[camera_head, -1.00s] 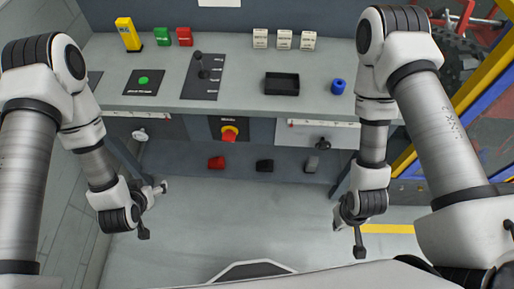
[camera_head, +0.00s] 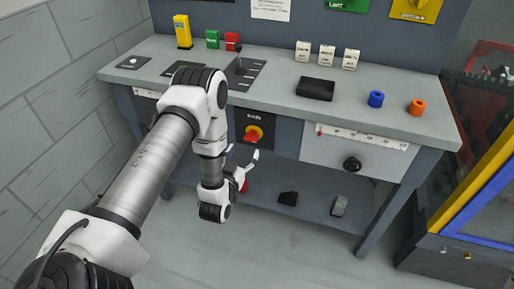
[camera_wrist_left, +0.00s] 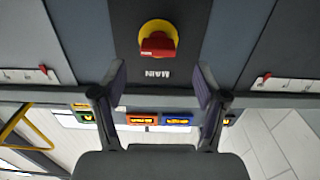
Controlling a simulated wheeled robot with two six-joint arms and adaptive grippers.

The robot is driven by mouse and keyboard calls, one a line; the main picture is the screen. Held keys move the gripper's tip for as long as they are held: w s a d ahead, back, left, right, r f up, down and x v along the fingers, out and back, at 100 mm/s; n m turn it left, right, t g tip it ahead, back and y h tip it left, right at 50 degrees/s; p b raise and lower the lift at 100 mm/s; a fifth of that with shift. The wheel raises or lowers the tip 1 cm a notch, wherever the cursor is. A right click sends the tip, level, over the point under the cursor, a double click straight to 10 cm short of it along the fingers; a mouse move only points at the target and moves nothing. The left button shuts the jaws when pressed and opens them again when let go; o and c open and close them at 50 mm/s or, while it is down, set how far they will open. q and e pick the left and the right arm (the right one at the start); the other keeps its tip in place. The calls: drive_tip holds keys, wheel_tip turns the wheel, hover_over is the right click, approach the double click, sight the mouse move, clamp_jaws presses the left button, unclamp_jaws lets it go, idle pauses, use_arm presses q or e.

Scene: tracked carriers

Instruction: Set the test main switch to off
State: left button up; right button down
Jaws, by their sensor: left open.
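The main switch (camera_head: 253,134) is a red rotary handle on a round yellow plate, set on a dark panel in the bench front. In the left wrist view the switch (camera_wrist_left: 158,42) faces the camera, upside-down lettering beside it; its red handle lies roughly crosswise. I cannot read its position. My left gripper (camera_head: 243,160) is open and empty, just below and in front of the switch, apart from it. In the left wrist view its spread fingers (camera_wrist_left: 160,75) have the switch centred beyond them. My right gripper is out of view.
The bench top (camera_head: 280,92) overhangs the panel and carries a black tray (camera_head: 315,89), a joystick plate (camera_head: 243,72), and blue (camera_head: 376,99) and orange (camera_head: 417,107) pieces. A drawer with a black knob (camera_head: 352,164) is right of the switch. The lower shelf holds small blocks.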

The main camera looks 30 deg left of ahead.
sight(250, 140)
use_arm(q)
drive_tip(key=x, duration=0.6)
drive_tip(key=shift+w+r, duration=0.25)
drive_tip(key=shift+w, duration=0.2)
drive_tip(key=shift+d, duration=0.1)
drive_tip(key=shift+c, duration=0.4)
drive_tip(key=c, duration=1.1)
